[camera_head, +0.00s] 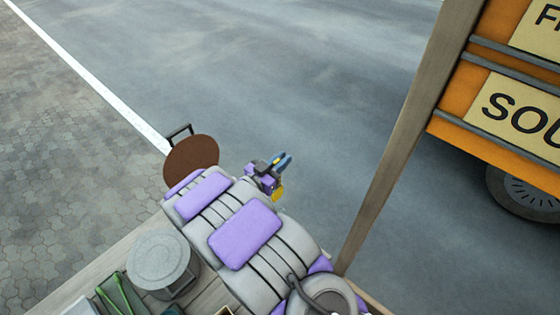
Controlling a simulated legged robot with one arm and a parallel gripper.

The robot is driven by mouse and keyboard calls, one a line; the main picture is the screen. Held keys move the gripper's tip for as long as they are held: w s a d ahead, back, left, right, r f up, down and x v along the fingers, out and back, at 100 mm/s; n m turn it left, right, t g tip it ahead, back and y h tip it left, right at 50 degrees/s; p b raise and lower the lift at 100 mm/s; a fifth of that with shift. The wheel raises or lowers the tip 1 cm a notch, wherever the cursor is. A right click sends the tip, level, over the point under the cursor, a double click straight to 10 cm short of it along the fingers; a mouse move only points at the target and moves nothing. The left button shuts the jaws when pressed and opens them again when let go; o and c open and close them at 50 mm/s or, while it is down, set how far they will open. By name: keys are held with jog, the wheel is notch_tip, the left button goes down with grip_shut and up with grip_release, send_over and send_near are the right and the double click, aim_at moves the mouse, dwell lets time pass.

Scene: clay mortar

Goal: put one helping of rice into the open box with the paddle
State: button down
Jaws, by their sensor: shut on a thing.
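My gripper (271,176) is small in view, beyond my grey and purple arm, above the counter's far side. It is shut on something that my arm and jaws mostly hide. Blue parts show at its tip and a yellow part below it; I cannot tell whether either belongs to the paddle. I cannot make out any rice. A small tan edge (226,311) shows at the bottom of the picture, but I cannot tell whether it is the open box.
A grey round lidded pot (160,258) stands on the wooden counter (95,277), with green strips (122,297) beside it. A brown round-topped piece (191,157) with a dark handle is beyond. A wooden post (410,130) rises at right, before an orange sign-bearing vehicle (482,80).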

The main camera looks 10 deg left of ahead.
jog(key=s+a+n+t+y+b, duration=0.2)
jog(key=a+n+y+b, duration=0.9)
jog(key=a, duration=1)
notch_tip(320, 180, down, 13)
jog(key=m+y+b, duration=0.1)
jog(key=m+y, duration=0.1)
jog(key=shift+s+r+y, duration=0.2)
jog(key=shift+s+y, duration=0.05)
jog(key=shift+y, duration=0.05)
jog(key=shift+d+f, duration=0.1)
dwell(0.3)
